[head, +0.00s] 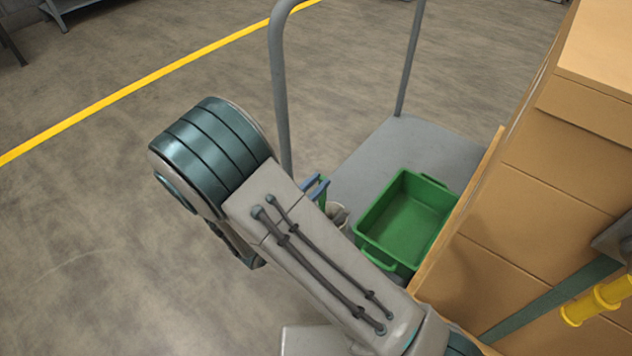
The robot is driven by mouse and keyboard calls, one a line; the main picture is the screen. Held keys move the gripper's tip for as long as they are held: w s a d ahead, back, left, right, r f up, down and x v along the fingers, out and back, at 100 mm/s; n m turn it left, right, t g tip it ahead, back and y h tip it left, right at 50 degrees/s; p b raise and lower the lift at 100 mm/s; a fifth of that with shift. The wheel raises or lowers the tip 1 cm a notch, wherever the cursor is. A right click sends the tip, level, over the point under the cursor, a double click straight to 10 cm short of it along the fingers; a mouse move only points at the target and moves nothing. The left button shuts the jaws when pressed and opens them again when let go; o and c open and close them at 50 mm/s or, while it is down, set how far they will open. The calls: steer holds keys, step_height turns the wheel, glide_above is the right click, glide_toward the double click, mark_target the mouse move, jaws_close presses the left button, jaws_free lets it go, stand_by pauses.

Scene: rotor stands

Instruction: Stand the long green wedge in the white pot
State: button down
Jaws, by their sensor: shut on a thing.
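My gripper (315,186) shows only in part past the edge of my arm, as blue finger pieces. It is shut on the long green wedge (322,200), of which a narrow green strip shows between and below the fingers. The white pot (341,214) stands just right of and below the fingers in the picture, left of the green bin. My arm hides much of the pot and the lower end of the wedge. I cannot tell whether the wedge is inside the pot or in front of it.
A green bin (417,177) sits on a grey cart deck (396,137) with a tall grey tube handle (278,80). Stacked cardboard boxes (560,190) rise close on the right. Open floor (110,220) lies to the left, with a yellow line (150,78).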

steer(key=shift+f+b, duration=1.8)
steer(key=shift+f, duration=1.2)
steer(key=c, duration=1.3)
jaws_free()
steer(key=shift+o, duration=0.2)
steer(key=p+v, duration=0.3)
steer(key=v, duration=1.1)
steer(key=shift+w, duration=0.1)
